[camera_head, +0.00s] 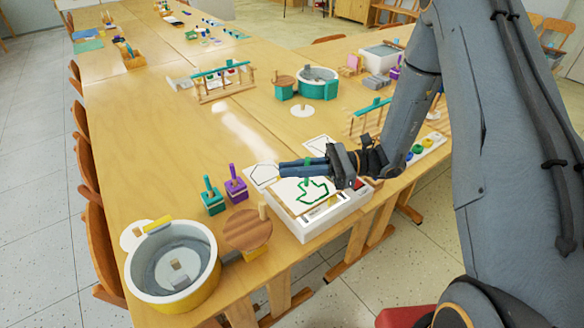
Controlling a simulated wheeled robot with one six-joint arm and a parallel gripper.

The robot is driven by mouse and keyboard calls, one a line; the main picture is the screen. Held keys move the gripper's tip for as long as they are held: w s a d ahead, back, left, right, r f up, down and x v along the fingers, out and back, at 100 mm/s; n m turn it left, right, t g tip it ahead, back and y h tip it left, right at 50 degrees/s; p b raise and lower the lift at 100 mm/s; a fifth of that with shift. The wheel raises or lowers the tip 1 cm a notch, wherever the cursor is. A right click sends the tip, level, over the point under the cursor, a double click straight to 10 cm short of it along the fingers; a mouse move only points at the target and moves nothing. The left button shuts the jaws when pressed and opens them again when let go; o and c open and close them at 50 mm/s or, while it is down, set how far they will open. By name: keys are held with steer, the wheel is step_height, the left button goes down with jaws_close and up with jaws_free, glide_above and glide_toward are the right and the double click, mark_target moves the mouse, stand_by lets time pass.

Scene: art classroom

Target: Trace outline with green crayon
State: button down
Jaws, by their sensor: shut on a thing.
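My gripper (290,168) reaches in from the right over a white sheet (287,192) on a raised white box (322,226). It is shut on the green crayon (307,160), which stands roughly upright between the fingers, partly hidden by them. A thick green outline (312,200) with angular corners shows on the sheet below and to the right of the crayon. The crayon's tip is too small to tell whether it touches the sheet. My gripper and wrist hide part of the sheet's back and right side.
Sheets with black outlines (263,175) lie behind the box. A tray of colored rings (425,148) is right. The table's left middle is clear.

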steer(key=shift+f+b, duration=0.9)
steer(key=shift+f, duration=0.65)
stand_by(0.5)
steer(key=shift+r+p, duration=0.2)
steer(key=shift+p, duration=0.1)
stand_by(0.6)
step_height(320, 180, up, 4)
steer(key=shift+f+p, duration=0.15)
steer(key=shift+p, duration=1.1)
